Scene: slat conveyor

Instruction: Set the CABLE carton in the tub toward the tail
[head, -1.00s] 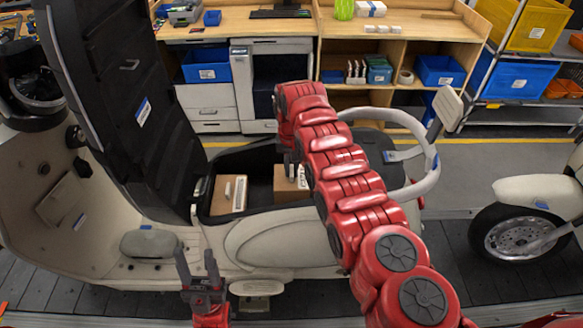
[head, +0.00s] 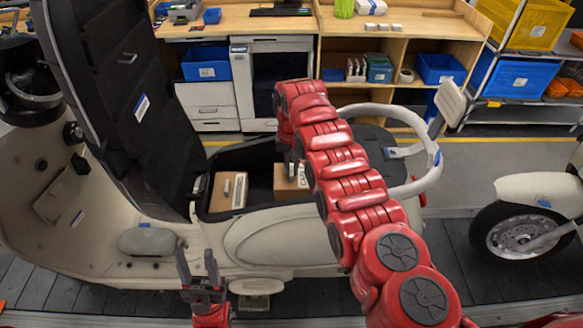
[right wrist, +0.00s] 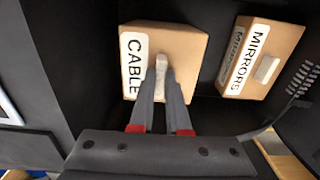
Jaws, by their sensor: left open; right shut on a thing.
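The CABLE carton (head: 286,184) is brown with a white label and sits inside the tub opening, at the side nearer the grab rail. My right gripper (head: 291,168) reaches down from above and is shut on it. In the right wrist view the fingers (right wrist: 163,78) pinch a pale tab on the CABLE carton (right wrist: 187,47). Whether the carton rests on the tub floor is hidden. The black tub (head: 258,157) lies under the raised seat. My left gripper (head: 202,268) is open and empty in front of the scooter.
A MIRRORS carton (head: 229,191) lies in the tub left of the CABLE carton; it also shows in the right wrist view (right wrist: 262,57), with a gap between them. The raised black seat (head: 125,100) stands at left. The grab rail (head: 425,175) curves at right.

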